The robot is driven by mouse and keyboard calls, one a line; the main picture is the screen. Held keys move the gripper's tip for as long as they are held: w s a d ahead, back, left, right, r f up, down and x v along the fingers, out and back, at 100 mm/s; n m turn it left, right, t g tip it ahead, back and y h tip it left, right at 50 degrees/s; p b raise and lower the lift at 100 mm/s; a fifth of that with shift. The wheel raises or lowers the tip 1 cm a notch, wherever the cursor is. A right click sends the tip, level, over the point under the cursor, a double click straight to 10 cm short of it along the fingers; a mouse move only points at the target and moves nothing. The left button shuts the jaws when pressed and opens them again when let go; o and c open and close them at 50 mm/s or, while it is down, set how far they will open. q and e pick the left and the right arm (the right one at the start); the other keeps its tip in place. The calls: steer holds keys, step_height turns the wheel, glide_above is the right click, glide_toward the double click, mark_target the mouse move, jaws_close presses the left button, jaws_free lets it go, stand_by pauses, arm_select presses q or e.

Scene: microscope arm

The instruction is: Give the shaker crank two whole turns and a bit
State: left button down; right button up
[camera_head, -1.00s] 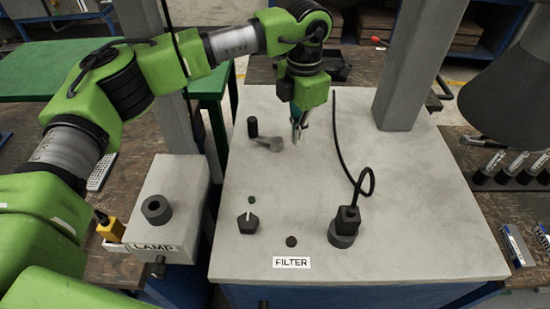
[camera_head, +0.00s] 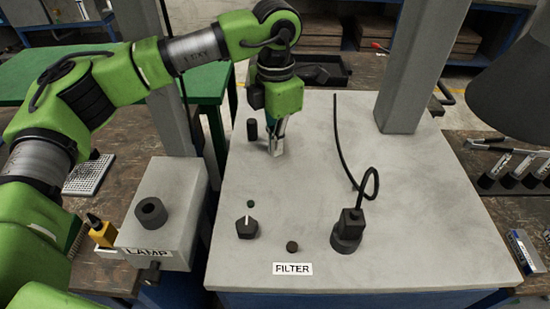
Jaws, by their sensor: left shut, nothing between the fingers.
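The crank is on the grey bench top, toward its back left. Its dark upright knob (camera_head: 252,129) shows clear to the left of my left gripper. The flat grey crank arm is now mostly hidden behind the gripper. My left gripper (camera_head: 277,148) points down over the place of the crank arm, to the right of the knob and apart from it. Its fingers are together with nothing between them. I cannot tell whether the fingertips touch the crank arm. My right gripper is not in view.
On the bench top (camera_head: 420,220) stand a pointer dial (camera_head: 247,227), a small dark button (camera_head: 292,247) and a black plug with a looping cable (camera_head: 349,226) by the FILTER label (camera_head: 292,268). A grey post (camera_head: 405,80) rises behind. The LAMP box (camera_head: 170,205) is at left.

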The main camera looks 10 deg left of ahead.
arm_select(q)
steer(key=c, duration=2.8)
jaws_free()
steer(key=o, duration=0.9)
step_height(320, 180, up, 8)
steer(key=p, duration=0.4)
